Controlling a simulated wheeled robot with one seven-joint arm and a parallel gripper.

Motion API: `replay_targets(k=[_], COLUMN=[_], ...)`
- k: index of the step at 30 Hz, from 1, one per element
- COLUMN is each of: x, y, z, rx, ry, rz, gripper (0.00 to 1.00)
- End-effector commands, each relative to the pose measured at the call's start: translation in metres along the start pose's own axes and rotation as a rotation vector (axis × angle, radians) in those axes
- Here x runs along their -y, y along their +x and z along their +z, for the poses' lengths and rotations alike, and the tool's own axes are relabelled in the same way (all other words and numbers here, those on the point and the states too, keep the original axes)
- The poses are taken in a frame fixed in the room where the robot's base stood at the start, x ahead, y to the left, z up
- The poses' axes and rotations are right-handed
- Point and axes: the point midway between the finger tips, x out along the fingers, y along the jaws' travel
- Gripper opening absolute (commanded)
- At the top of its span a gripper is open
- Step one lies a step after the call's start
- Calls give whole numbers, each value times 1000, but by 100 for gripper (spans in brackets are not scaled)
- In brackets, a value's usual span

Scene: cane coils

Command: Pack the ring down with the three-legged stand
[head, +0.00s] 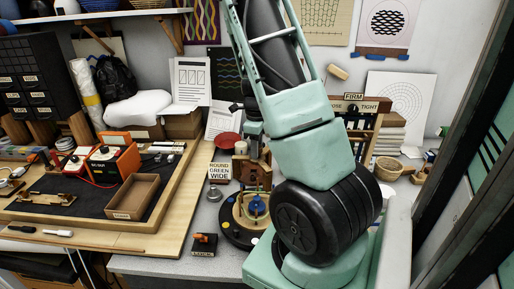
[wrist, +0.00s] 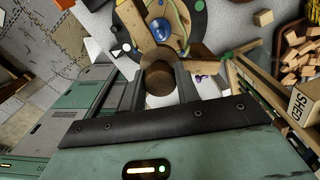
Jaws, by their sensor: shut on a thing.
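My gripper (head: 254,148) points down at the middle of the bench, partly hidden by my own arm. In the wrist view my gripper (wrist: 158,80) is shut on the round brown wooden top of the three-legged stand (wrist: 158,73). Brown wood of the stand (head: 258,174) shows below the fingers in the head view; its legs are mostly hidden. The blue knob also shows in the wrist view (wrist: 161,29). I cannot tell whether the stand touches the ring.
A card reading ROUND GREEN WIDE (head: 219,170) stands left of the base. A small dark block with an orange top (head: 204,243) is in front. A box marked SHED (wrist: 300,105) lies right in the wrist view.

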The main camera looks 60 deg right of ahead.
Motion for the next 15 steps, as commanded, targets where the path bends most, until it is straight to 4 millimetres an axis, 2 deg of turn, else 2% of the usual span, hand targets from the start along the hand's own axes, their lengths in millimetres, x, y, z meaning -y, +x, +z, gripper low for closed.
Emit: replay_targets(k=[12,15], x=[0,0], y=[-2,8], z=[1,1], rx=[0,0], ry=[0,1], rz=[-1,-1], gripper=[0,0])
